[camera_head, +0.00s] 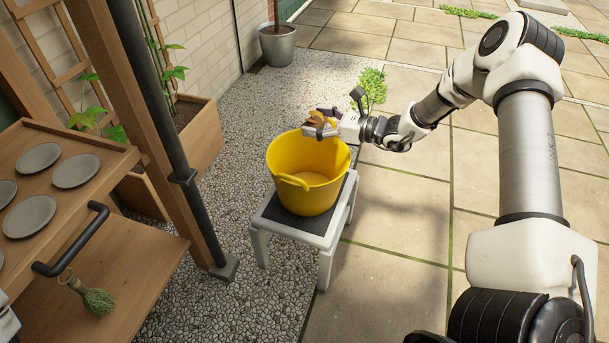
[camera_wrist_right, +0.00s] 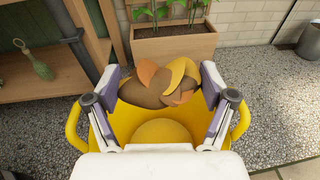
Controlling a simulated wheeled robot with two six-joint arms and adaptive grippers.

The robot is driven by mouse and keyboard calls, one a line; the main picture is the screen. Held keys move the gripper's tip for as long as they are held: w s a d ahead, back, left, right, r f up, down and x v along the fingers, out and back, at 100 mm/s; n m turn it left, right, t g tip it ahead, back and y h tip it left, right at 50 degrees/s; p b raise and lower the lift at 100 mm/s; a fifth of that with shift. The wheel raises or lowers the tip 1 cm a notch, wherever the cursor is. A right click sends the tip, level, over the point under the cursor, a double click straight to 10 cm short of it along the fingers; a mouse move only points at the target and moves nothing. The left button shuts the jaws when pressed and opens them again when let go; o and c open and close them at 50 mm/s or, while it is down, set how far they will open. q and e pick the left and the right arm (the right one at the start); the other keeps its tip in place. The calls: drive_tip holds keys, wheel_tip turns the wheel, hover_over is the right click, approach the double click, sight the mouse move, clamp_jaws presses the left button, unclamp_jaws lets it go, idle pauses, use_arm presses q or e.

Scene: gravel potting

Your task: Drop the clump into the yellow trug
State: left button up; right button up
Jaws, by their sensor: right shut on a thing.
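The yellow trug (camera_head: 303,178) stands upright on a small grey stool with a dark top. It is open at the top, and its floor shows no clump in it. My right gripper (camera_head: 318,124) is above the trug's far rim, shut on the clump (camera_head: 316,120). In the right wrist view the clump (camera_wrist_right: 160,85) is brown with orange and yellow leaf-like pieces, held between the two fingers of the gripper (camera_wrist_right: 161,95), with the trug (camera_wrist_right: 125,122) behind and below it. The left gripper does not show.
The stool (camera_head: 335,210) stands on gravel beside paving. A wooden bench (camera_head: 125,270) with several grey saucers (camera_head: 75,171), a green brush (camera_head: 97,298) and a dark post (camera_head: 165,110) are at the left. A planter (camera_head: 200,140) and a grey pot (camera_head: 277,46) stand behind.

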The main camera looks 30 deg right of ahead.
wheel_tip(320, 180, down, 5)
drive_tip(key=b, duration=0.2)
drive_tip(key=shift+f+b, duration=0.15)
drive_tip(key=shift+b, duration=0.25)
drive_tip(key=o, duration=1)
drive_tip(key=v, duration=0.7)
drive_tip(key=shift+s, duration=0.2)
drive_tip(key=shift+s+d, duration=0.1)
drive_tip(key=shift+d, duration=0.1)
